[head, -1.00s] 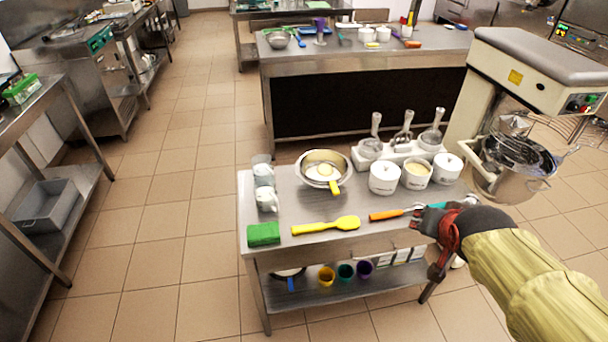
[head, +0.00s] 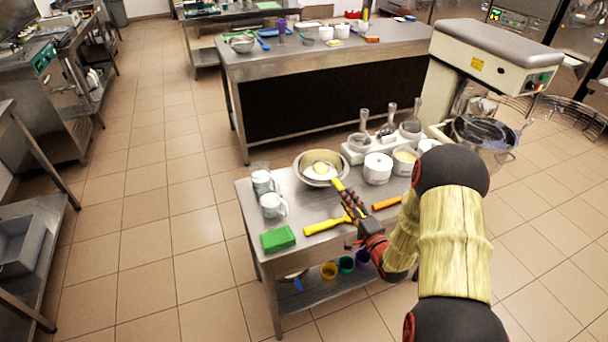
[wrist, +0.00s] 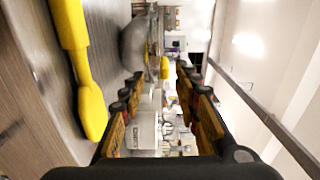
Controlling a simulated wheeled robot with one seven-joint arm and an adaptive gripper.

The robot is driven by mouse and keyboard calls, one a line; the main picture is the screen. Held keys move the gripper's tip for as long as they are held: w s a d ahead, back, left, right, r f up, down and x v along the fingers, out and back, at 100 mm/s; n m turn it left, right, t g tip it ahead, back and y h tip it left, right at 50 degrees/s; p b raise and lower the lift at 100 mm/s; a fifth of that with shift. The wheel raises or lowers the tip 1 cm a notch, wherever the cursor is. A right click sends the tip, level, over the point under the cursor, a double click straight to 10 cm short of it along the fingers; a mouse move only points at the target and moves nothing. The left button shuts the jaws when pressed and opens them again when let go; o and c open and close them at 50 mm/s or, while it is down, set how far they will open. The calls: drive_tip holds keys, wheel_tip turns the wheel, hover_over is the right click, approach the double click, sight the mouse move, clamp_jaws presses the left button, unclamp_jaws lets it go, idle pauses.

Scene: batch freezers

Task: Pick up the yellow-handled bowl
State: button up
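The yellow-handled bowl (head: 304,163) is a metal bowl standing on the steel table, with something pale inside. Its short yellow handle (head: 337,184) points toward my gripper (head: 346,195). My gripper reaches over the table just in front of the handle. In the wrist view the bowl (wrist: 133,45) is ahead on the left, and its yellow handle (wrist: 164,67) appears in the gap between the fingertips (wrist: 161,85). The fingers are apart, with nothing visibly held. Whether a finger touches the handle cannot be told.
A yellow spatula (head: 325,226) lies beside my gripper; it is large at left in the wrist view (wrist: 80,60). An orange-handled tool (head: 386,203) lies to the right. White pots (head: 377,168), glass jugs (head: 272,205) and a green sponge (head: 278,239) stand around the bowl.

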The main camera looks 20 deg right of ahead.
sight(333, 179)
drive_tip(key=shift+a+f, duration=0.1)
drive_tip(key=shift+a, duration=0.05)
drive_tip(key=shift+w+a, duration=0.1)
drive_tip(key=shift+w, duration=0.25)
drive_tip(key=w+b, duration=0.1)
drive_tip(key=w, duration=0.3)
drive_tip(key=w+b, duration=0.1)
drive_tip(key=w, duration=0.2)
drive_tip(key=shift+r+b, duration=0.3)
drive_tip(key=shift+r, duration=0.1)
drive_tip(key=shift+c, duration=1)
clamp_jaws()
drive_tip(key=shift+r, duration=0.1)
